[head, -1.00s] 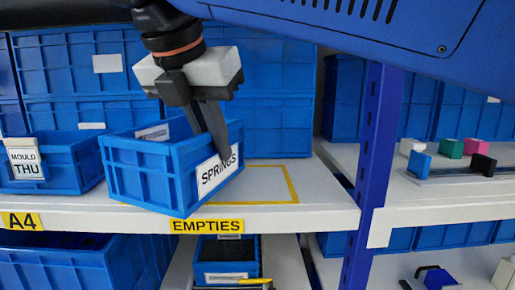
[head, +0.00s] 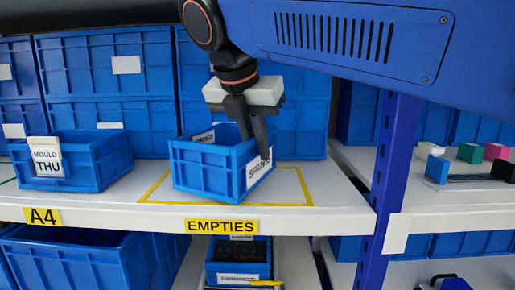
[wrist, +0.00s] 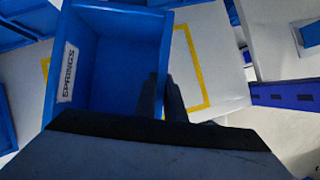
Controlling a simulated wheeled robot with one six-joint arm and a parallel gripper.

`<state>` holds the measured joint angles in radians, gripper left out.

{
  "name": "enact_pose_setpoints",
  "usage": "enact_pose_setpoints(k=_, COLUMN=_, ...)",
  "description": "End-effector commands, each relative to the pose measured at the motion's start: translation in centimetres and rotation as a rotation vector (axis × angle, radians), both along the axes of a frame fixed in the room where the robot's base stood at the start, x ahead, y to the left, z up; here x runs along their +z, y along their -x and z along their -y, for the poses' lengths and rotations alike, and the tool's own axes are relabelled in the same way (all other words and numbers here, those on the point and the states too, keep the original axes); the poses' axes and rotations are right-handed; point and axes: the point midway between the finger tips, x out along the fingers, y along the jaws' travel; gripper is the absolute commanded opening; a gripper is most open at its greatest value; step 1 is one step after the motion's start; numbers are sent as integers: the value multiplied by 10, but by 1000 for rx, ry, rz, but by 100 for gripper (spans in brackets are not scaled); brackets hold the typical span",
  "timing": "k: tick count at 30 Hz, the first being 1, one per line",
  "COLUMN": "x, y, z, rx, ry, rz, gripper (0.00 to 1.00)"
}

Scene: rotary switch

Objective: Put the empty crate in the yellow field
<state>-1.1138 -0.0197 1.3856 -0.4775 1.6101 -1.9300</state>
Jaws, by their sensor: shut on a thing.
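The empty blue crate (head: 205,170) with a white SPRINGS label is at the yellow field (head: 290,203), a yellow outline on the white shelf above the EMPTIES sign. My gripper (head: 257,148) is shut on the crate's right wall, one finger inside and one outside. In the head view the crate looks within the outline; I cannot tell whether its base touches the shelf. In the wrist view the crate (wrist: 115,65) shows a bare inside, and part of the yellow outline (wrist: 200,75) shows to its right. The crate hides part of the outline.
A blue crate labelled MOULD THU (head: 95,160) stands to the left, with a gap between. Large blue crates (head: 110,80) line the back. A blue upright post (head: 388,170) stands to the right. The shelf's front edge carries the EMPTIES sign (head: 221,226).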

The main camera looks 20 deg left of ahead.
Motion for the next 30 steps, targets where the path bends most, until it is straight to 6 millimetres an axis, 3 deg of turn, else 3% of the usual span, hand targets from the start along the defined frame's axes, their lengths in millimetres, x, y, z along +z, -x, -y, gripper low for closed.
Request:
enact_pose_setpoints(k=12, x=-7, y=0, z=0, rx=0, ry=-1, rz=0, gripper=0)
enact_pose_setpoints(k=13, x=-7, y=0, z=0, rx=0, ry=-1, rz=0, gripper=16)
enact_pose_setpoints(k=15, x=-7, y=0, z=0, rx=0, ry=-1, rz=0, gripper=28)
enact_pose_setpoints(k=25, x=-5, y=0, z=0, rx=0, ry=-1, rz=0, gripper=28)
enact_pose_setpoints(k=30, x=10, y=8, z=-2, rx=1, ry=-2, rz=1, gripper=28)
